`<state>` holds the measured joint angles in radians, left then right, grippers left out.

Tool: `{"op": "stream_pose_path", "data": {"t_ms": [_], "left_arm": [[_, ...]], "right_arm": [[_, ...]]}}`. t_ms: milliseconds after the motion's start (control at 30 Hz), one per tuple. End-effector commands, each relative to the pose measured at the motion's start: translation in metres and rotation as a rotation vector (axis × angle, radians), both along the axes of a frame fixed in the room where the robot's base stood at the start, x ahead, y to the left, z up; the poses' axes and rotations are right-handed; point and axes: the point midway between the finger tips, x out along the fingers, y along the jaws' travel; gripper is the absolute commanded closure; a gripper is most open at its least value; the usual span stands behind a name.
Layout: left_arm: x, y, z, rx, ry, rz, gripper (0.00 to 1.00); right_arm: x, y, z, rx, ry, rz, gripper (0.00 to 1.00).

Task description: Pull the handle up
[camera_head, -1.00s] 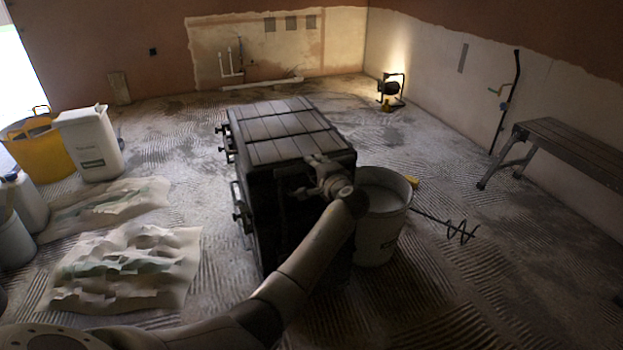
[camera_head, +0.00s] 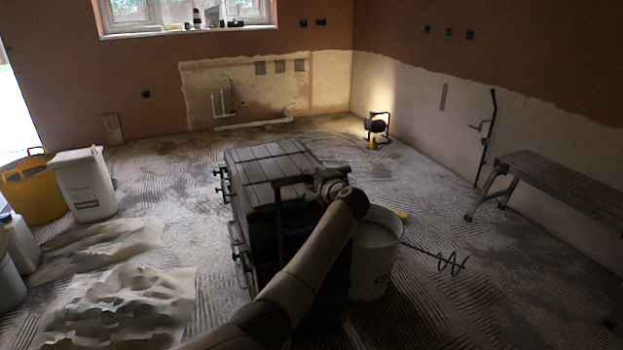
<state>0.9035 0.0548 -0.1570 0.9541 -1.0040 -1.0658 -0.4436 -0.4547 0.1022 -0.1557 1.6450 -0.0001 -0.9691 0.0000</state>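A dark, ribbed case (camera_head: 262,160) stands upright on the floor in the middle of the view, with latches along its left side. Its dark bar handle (camera_head: 291,181) stands raised above the near top edge, with an upright post below its left end. My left gripper (camera_head: 322,178) is at the right part of the bar and appears shut on it; the fingertips are small and dark. My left forearm comes up from the bottom and hides part of the case's near face. My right gripper is not in view.
A white bucket (camera_head: 371,262) stands close at the case's right, with a mixing paddle (camera_head: 440,260) beside it. A bench (camera_head: 565,183) is at the right wall. Yellow (camera_head: 30,190) and white (camera_head: 84,186) tubs and crumpled sheets (camera_head: 125,305) lie left.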

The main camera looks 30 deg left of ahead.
Motion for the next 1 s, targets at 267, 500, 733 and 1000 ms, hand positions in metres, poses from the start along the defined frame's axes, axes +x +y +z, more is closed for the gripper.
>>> {"op": "stream_pose_path", "data": {"t_ms": [267,500,733,1000], "left_arm": [[0.000,0.001,0.005,0.006,-0.004,0.002,1.00],[0.000,0.001,0.005,0.005,-0.004,0.001,0.57],[0.000,0.000,0.004,0.004,-0.003,0.000,0.57],[-0.007,-0.010,0.006,0.004,-0.006,-0.002,0.57]], "right_arm": [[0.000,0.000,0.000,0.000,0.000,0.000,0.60],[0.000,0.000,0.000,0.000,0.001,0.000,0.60],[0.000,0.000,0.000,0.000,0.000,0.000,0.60],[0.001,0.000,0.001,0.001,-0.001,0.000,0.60]]}}
